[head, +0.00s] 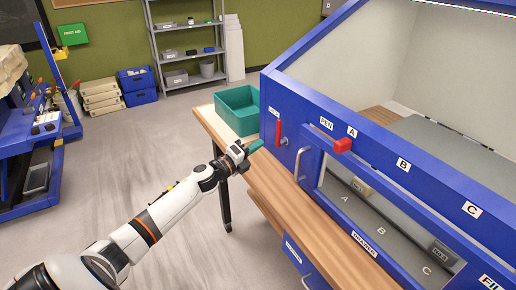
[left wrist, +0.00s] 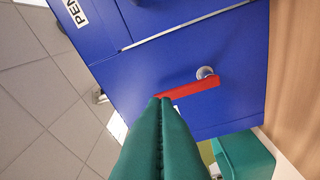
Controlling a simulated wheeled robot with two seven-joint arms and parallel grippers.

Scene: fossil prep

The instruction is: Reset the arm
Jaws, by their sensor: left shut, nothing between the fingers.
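My left arm reaches in from the left in the head view, and my left gripper (head: 254,147) is over the wooden bench in front of the blue cabinet (head: 384,128). Its green fingers (left wrist: 159,135) are shut together with nothing between them. In the left wrist view the fingertips lie close to a red lever handle (left wrist: 190,89) on the cabinet's end; I cannot tell whether they touch it. The same red lever shows in the head view (head: 278,133). My right gripper is in neither view.
A green bin (head: 237,110) stands on the bench (head: 262,185) behind my left gripper. Open floor (head: 150,160) lies to the left.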

